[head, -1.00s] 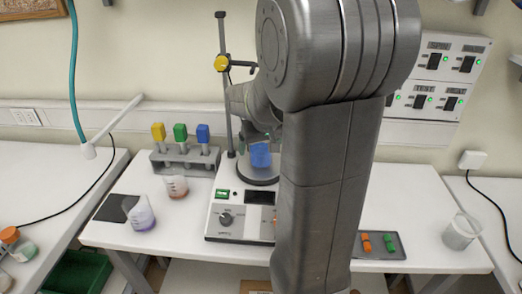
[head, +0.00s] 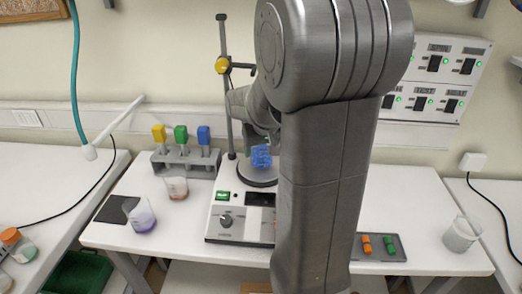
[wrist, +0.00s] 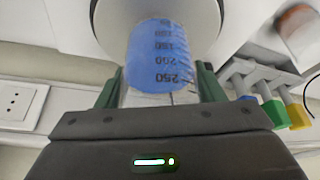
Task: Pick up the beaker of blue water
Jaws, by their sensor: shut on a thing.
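The beaker of blue water (wrist: 160,62) stands between the fingers of my gripper (wrist: 158,88) in the wrist view, with its graduation marks showing. My gripper is shut on it, one finger on each side. In the head view the blue beaker (head: 261,157) shows just above the round plate (head: 256,178) of the hotplate stirrer. My arm hides the right part of the plate and most of the gripper there. I cannot tell whether the beaker touches the plate.
A rack (head: 185,163) with yellow, green and blue-topped items stands left of the stirrer (head: 228,222). Beakers with orange (head: 176,187) and purple (head: 141,217) liquid stand nearby. A stand rod (head: 226,90) rises behind the plate. An empty-looking beaker (head: 461,234) stands far right.

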